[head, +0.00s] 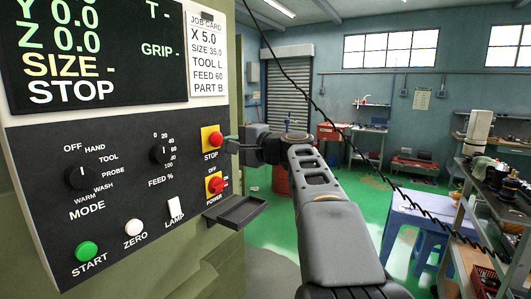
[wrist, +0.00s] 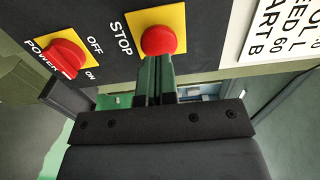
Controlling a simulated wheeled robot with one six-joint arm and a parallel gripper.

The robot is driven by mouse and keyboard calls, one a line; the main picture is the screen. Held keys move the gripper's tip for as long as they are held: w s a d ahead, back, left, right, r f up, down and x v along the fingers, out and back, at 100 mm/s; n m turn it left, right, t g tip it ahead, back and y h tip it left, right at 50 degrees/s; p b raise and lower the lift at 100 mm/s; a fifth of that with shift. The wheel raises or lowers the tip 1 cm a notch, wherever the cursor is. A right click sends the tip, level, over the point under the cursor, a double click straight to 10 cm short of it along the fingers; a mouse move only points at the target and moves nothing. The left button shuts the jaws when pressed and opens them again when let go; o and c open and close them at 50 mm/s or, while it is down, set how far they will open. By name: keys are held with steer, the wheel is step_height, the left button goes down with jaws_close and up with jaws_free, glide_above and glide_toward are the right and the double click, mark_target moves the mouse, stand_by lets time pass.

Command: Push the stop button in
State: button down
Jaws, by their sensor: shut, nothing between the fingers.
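The stop button (head: 214,139) is a red round knob on a yellow plate, on the dark control panel at the left in the head view. It also shows in the wrist view (wrist: 159,40), at the top middle. My gripper (head: 229,145) is shut and empty, just right of the button in the head view. In the wrist view its fingertips (wrist: 157,59) reach the button's lower edge and hide a little of it. I cannot tell whether they touch it. The display (head: 85,50) reads STOP on its bottom line.
The red power switch (head: 215,185) on a yellow plate is below the stop button. A small dark tray (head: 237,210) sticks out from the panel below that. Mode and feed knobs and start, zero and lamp controls are further left. The job card (head: 207,45) is above.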

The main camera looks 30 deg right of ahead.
steer(key=b+v, duration=0.2)
steer(key=v, duration=0.9)
steer(key=shift+d, duration=0.1)
